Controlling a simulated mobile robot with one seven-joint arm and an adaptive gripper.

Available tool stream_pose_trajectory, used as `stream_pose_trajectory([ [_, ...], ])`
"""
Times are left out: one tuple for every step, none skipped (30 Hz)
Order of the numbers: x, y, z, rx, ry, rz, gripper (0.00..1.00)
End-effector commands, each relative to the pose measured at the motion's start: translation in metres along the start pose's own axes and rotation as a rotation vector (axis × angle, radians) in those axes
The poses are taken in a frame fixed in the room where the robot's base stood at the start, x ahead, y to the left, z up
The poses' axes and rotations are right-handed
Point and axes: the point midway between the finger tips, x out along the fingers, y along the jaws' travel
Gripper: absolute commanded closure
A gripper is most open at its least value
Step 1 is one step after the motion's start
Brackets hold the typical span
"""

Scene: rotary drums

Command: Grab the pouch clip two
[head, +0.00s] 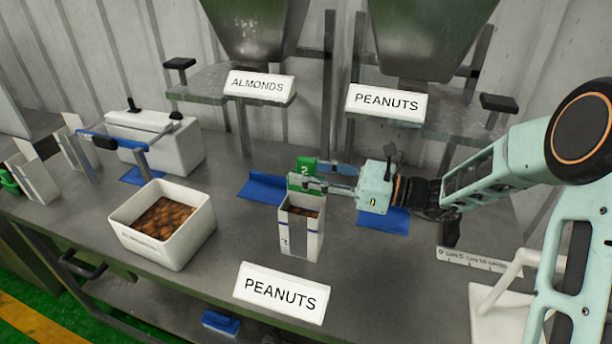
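The green pouch clip two (305,165), marked with a white 2, stands just behind an open white pouch (302,240) with brown contents. My gripper (318,176) reaches in from the right at the clip's height. Its fingers look spread apart, the near one passing in front of the clip's lower part. The far finger is partly hidden, and I cannot tell whether either finger touches the clip. The pouch stands upright on the grey table (370,290), below the near finger.
A white bin (165,225) of brown nuts stands left of the pouch. Blue pieces (262,188) lie behind. PEANUTS (281,292) and ALMONDS (260,86) signs and metal hoppers (420,40) surround the area. A white scale-like box (165,140) and more pouches (35,180) stand left.

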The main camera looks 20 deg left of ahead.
Motion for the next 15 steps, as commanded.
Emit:
stream_pose_trajectory([
  [0.0027, -0.0001, -0.0001, 0.0, 0.001, 0.0, 0.67],
  [0.0035, -0.0002, -0.0002, 0.0, 0.001, -0.001, 0.67],
  [0.0039, -0.0003, -0.0003, 0.0, 0.001, -0.001, 0.67],
  [0.0039, -0.0004, -0.0003, 0.0, 0.001, -0.001, 0.67],
  [0.0038, -0.0004, -0.0003, 0.0, 0.001, -0.001, 0.67],
  [0.0037, -0.0004, -0.0003, 0.0, 0.0, -0.001, 0.67],
  [0.0036, -0.0004, -0.0002, 0.0, 0.0, -0.001, 0.67],
  [0.0036, -0.0003, -0.0002, 0.0, 0.0, -0.001, 0.67],
  [0.0035, -0.0003, -0.0002, 0.0, 0.0, -0.001, 0.71],
  [0.0035, -0.0003, -0.0002, 0.0, 0.0, -0.001, 0.74],
  [0.0034, -0.0003, -0.0002, 0.0, 0.0, -0.001, 0.78],
  [0.0034, -0.0003, -0.0001, 0.0, 0.0, -0.001, 0.82],
  [0.0034, -0.0003, -0.0001, 0.0, 0.0, -0.001, 0.85],
  [0.0034, -0.0003, -0.0001, 0.0, 0.0, -0.001, 0.89],
  [0.0033, -0.0003, -0.0001, 0.0, 0.0, -0.001, 0.93],
])
